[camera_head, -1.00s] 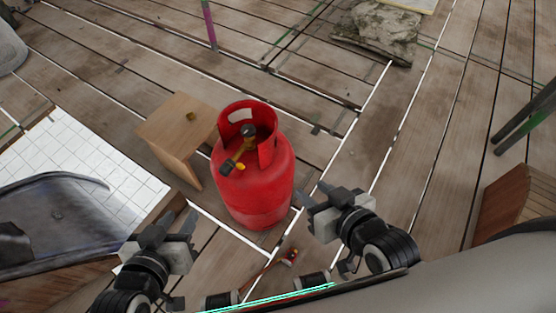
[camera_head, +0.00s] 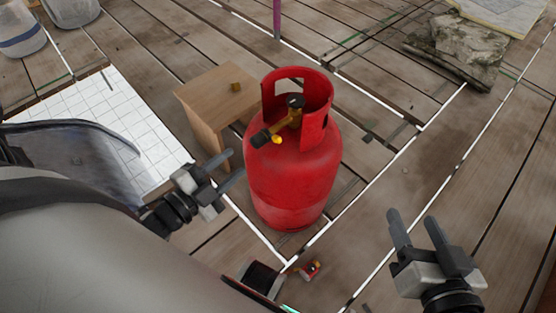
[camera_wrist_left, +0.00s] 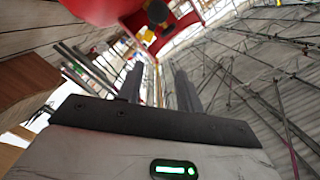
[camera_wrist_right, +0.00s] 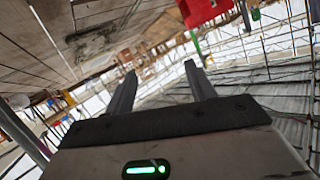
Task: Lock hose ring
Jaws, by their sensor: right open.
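A red gas cylinder (camera_head: 292,185) stands upright on the plank floor in the middle of the head view. A brass valve with a black knob and dark fitting (camera_head: 285,123) sits inside its collar; I cannot make out a separate hose ring. My left gripper (camera_head: 230,172) is open and empty, to the left of the cylinder. The cylinder collar shows at the top of the left wrist view (camera_wrist_left: 185,32). My right gripper (camera_head: 418,232) is open and empty, right of the cylinder and apart from it. The cylinder also shows in the right wrist view (camera_wrist_right: 203,10).
A small red fitting (camera_head: 310,270) lies near the cylinder's front. White tiles (camera_head: 140,125) are at left, a rock (camera_head: 465,50) at back right. Planks right of the cylinder are clear.

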